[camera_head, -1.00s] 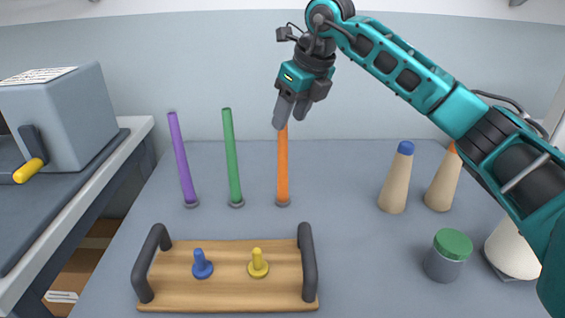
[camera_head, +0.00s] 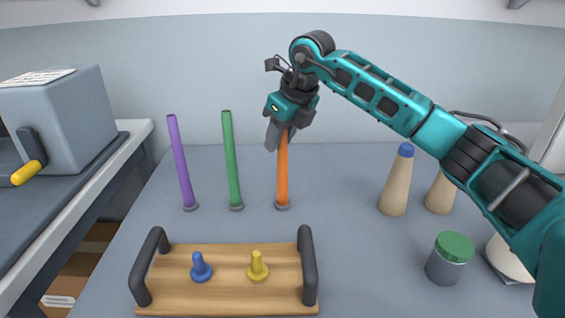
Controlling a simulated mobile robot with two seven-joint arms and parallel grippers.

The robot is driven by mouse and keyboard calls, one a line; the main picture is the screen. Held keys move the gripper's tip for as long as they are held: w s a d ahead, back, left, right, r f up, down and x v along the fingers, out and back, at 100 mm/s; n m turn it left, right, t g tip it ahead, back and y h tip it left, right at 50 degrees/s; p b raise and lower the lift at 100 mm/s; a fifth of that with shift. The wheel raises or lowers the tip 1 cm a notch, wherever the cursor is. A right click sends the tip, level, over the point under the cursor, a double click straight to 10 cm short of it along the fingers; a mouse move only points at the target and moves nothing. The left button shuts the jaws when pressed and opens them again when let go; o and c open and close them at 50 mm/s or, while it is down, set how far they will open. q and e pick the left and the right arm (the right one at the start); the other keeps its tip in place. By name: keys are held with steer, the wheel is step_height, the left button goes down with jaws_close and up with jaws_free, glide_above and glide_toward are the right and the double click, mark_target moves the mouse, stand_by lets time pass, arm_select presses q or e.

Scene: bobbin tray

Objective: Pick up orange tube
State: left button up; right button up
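The orange tube (camera_head: 282,178) stands upright on a small grey base at the middle of the table. My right gripper (camera_head: 280,138) points down at the tube's top, and its fingers overlap the upper end of the tube in the picture. The tube's top is hidden by the gripper. I cannot tell whether the fingers are closed on it or still apart around it. My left gripper is not in view.
A green tube (camera_head: 231,160) and a purple tube (camera_head: 181,163) stand to the left. A wooden tray (camera_head: 228,290) with dark handles, a blue peg (camera_head: 200,268) and a yellow peg (camera_head: 257,268) lies in front. Cones (camera_head: 396,184) and a green-lidded jar (camera_head: 449,258) stand right.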

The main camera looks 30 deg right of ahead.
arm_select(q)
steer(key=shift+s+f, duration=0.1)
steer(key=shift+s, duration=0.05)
arm_select(e)
jaws_close()
steer(key=shift+r, duration=0.15)
